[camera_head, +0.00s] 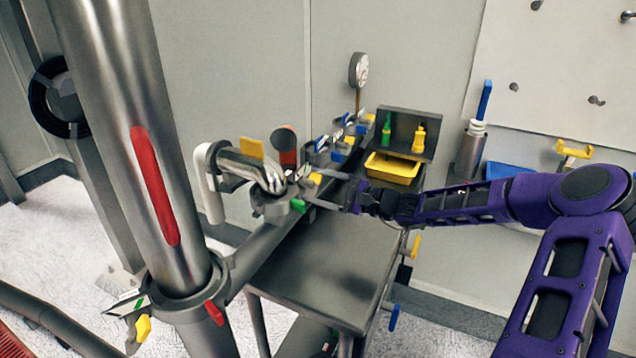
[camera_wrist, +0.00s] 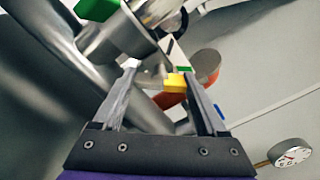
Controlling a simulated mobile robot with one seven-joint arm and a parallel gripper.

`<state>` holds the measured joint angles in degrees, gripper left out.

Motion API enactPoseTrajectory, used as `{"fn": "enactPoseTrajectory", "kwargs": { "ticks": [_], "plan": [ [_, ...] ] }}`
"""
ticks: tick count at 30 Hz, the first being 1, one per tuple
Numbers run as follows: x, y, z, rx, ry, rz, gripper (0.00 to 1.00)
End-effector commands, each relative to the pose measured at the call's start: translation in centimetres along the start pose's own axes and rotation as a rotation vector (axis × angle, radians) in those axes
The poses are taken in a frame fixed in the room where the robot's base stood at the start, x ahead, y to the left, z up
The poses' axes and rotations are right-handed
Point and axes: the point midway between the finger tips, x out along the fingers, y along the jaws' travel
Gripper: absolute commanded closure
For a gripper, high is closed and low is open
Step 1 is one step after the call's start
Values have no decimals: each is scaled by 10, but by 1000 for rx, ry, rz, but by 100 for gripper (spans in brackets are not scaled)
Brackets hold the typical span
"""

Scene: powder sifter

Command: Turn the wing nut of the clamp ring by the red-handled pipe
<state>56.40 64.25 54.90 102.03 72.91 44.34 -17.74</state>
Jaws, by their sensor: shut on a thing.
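My gripper (camera_head: 308,194) reaches in from the right to a metal clamp ring (camera_head: 270,205) on a pipe joint. In the wrist view, its two fingers (camera_wrist: 160,74) stand on either side of a small yellow wing nut (camera_wrist: 176,82) and its bolt. The jaws are shut on this wing nut, though the exact contact is hard to see. The yellow piece also shows in the head view (camera_head: 315,178). A rounded orange-red handle (camera_head: 286,150) rises just behind the clamp; its grey end shows in the wrist view (camera_wrist: 206,66). A green piece (camera_head: 298,204) sits on the clamp.
A thick steel column (camera_head: 125,130) with a red strip stands at left. A metal table (camera_head: 330,275) lies below my gripper. A yellow tray (camera_head: 392,168) and bottles are behind my forearm. A round gauge (camera_head: 358,70) stands at the back. Several coloured clamp tabs crowd the pipe line.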

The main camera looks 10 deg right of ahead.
Motion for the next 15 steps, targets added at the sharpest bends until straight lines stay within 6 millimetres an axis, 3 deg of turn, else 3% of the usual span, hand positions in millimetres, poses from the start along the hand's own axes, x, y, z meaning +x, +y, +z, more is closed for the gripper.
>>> {"fn": "enactPoseTrajectory", "kwargs": {
  "ticks": [15],
  "plan": [
    [0, 0, 0, 37, 1, 0, 81]
  ]
}}
